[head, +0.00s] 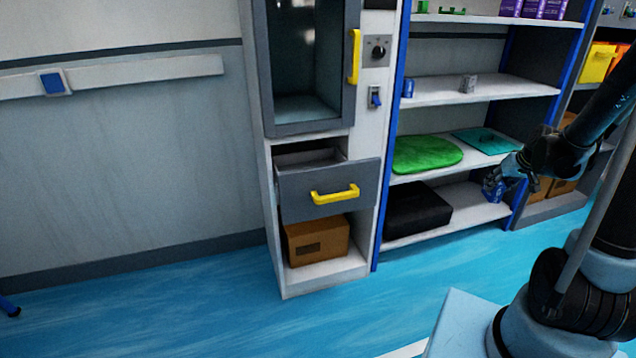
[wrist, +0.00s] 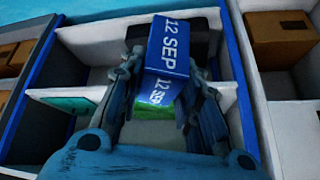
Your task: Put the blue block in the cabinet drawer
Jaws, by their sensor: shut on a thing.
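The blue block (wrist: 175,45) shows in the wrist view with white "12 SEP" lettering. My gripper (wrist: 160,92) is shut on it, with a finger on each side. In the head view, my gripper (head: 507,177) is at the right, in front of the shelving, with the blue block (head: 493,187) at its tip, small and partly hidden. The cabinet drawer (head: 300,184) is left of my gripper, pulled out, with a grey front and a yellow handle (head: 335,194). The visible part of its inside looks empty.
A cardboard box (head: 318,240) sits below the drawer. A glass-door compartment (head: 305,60) is above it. The shelving (head: 480,90) beside the cabinet holds a green item (head: 427,154), a teal item (head: 486,141) and a black box (head: 418,208). The floor before the cabinet is clear.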

